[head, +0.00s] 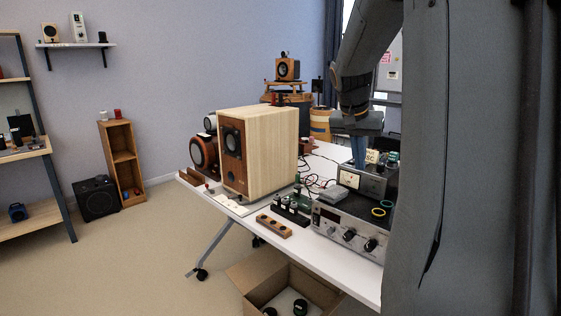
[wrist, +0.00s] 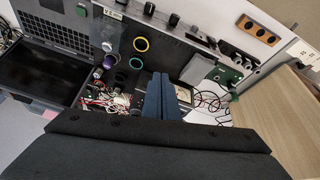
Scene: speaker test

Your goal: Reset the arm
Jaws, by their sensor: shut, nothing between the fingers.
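My gripper (head: 359,152) hangs at the end of my arm above the white table, pointing down, near the test instruments. Its two blue fingers also show in the wrist view (wrist: 161,92), pressed together with nothing between them. They are over the bench gear, by a panel meter and loose wires. I cannot tell how far the fingertips are from the things beneath. My own grey column covers the right side of the head view.
A large wooden speaker (head: 263,150) stands on the white table (head: 335,274). A silver instrument (head: 345,238) carries yellow and green rings. A meter box (head: 362,180) stands behind it. An open cardboard box (head: 245,285) is on the floor in front. Floor at left is clear.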

